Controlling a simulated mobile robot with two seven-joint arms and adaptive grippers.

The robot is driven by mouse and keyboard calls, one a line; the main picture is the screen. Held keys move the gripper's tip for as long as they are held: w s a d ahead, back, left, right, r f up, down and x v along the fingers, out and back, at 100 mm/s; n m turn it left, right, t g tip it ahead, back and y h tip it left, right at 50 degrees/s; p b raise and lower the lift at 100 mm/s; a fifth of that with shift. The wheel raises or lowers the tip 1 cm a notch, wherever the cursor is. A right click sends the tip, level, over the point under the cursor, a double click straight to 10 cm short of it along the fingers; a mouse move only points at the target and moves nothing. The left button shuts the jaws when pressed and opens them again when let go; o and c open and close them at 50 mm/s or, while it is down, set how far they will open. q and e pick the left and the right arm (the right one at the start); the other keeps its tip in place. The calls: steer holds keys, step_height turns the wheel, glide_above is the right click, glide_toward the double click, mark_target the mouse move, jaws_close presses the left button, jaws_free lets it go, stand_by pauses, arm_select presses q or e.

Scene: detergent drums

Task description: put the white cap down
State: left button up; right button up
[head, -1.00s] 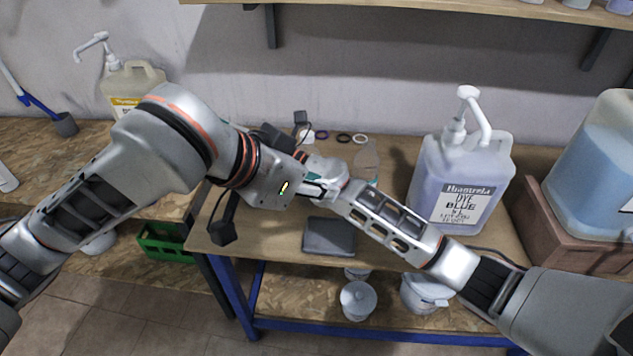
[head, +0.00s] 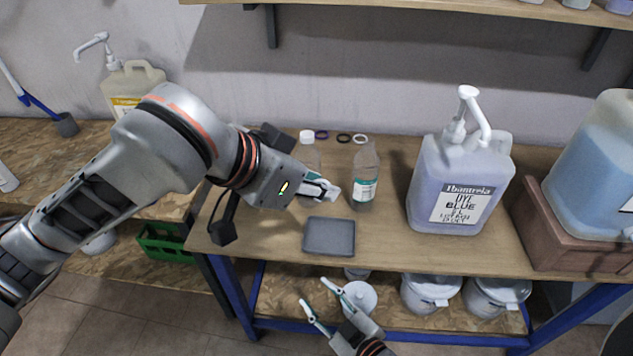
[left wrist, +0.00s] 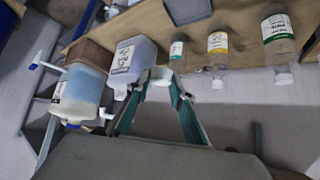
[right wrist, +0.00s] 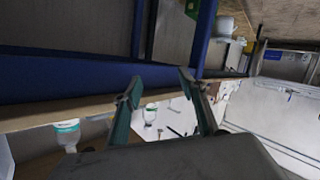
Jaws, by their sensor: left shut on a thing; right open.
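My left gripper (head: 326,191) is above the table, shut on the white cap (head: 333,193). The cap also shows between the fingertips in the left wrist view (left wrist: 161,76). A clear bottle with a teal label (head: 364,178) stands just right of the cap; no cap shows on its top. The dark grey tray (head: 329,237) lies in front of and below the left gripper. My right gripper (head: 313,291) is open and empty, low in front of the table's front edge.
Another bottle with a white top (head: 307,150) stands behind the left gripper, partly hidden. Several rings (head: 344,138) lie at the back. A large blue dye jug with a pump (head: 462,185) stands to the right.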

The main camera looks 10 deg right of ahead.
arm_select(q)
steer(key=w+a+r+n+t+y, duration=0.1)
steer(key=w+a+n+y, duration=0.1)
steer(key=a, duration=0.8)
steer(key=w+a+r+n+t+y, duration=0.1)
steer(key=w+a+n, duration=0.4)
steer(key=a, duration=0.6)
steer(key=w+a+r+n+t+y, duration=0.2)
steer(key=w+a+n+y, duration=0.2)
steer(key=a, duration=0.7)
steer(key=shift+w+r, duration=0.25)
steer(key=shift+w, duration=0.2)
arm_select(e)
steer(key=s+d+f+m+g+h, duration=0.2)
steer(key=s+d, duration=0.4)
steer(key=d, duration=0.6)
step_height(320, 180, down, 3)
steer(key=m+h, duration=0.1)
steer(key=m, duration=0.1)
steer(key=shift+s+d+r+m+g+h, duration=0.2)
steer(key=shift+s+m+g+h, duration=0.1)
steer(key=shift+s+m+h, duration=0.1)
